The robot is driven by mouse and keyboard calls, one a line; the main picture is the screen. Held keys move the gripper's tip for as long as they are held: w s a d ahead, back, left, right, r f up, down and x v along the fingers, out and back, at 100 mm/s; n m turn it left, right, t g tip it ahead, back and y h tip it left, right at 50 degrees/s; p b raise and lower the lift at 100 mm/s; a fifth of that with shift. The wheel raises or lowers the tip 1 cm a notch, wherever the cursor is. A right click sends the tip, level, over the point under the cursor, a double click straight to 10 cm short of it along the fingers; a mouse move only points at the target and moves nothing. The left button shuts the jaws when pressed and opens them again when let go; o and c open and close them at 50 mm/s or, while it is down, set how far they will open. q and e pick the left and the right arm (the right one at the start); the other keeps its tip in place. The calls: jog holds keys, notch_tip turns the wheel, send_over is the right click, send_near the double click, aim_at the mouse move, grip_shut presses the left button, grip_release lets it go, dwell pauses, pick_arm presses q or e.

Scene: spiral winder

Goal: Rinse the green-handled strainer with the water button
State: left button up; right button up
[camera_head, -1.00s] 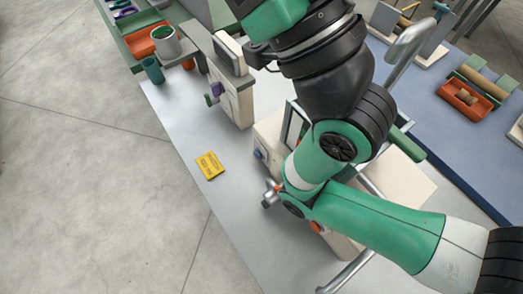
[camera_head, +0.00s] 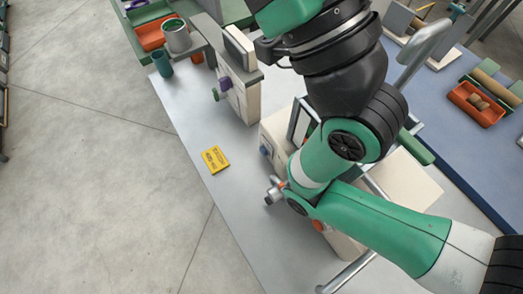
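No strainer can be made out for certain; a green bar (camera_head: 416,147) shows behind my arm, but I cannot tell what it belongs to. Which control is the water button is unclear. A small blue knob (camera_head: 264,150) sits on the cream box behind my arm. A purple button (camera_head: 223,83) and a green knob (camera_head: 215,95) are on the cream machine farther back. One of my arms crosses the right half of the view and hides much of the cream box. No gripper fingers show.
A grey pot with green contents (camera_head: 177,42), a teal cup (camera_head: 161,64) and an orange tray (camera_head: 150,33) are at the back left. A yellow sign (camera_head: 215,159) lies on the grey table (camera_head: 185,103). Bare floor is at left. A blue table (camera_head: 450,150) with an orange tray (camera_head: 474,104) is at right.

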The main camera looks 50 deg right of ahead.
grip_shut()
dwell(1.6)
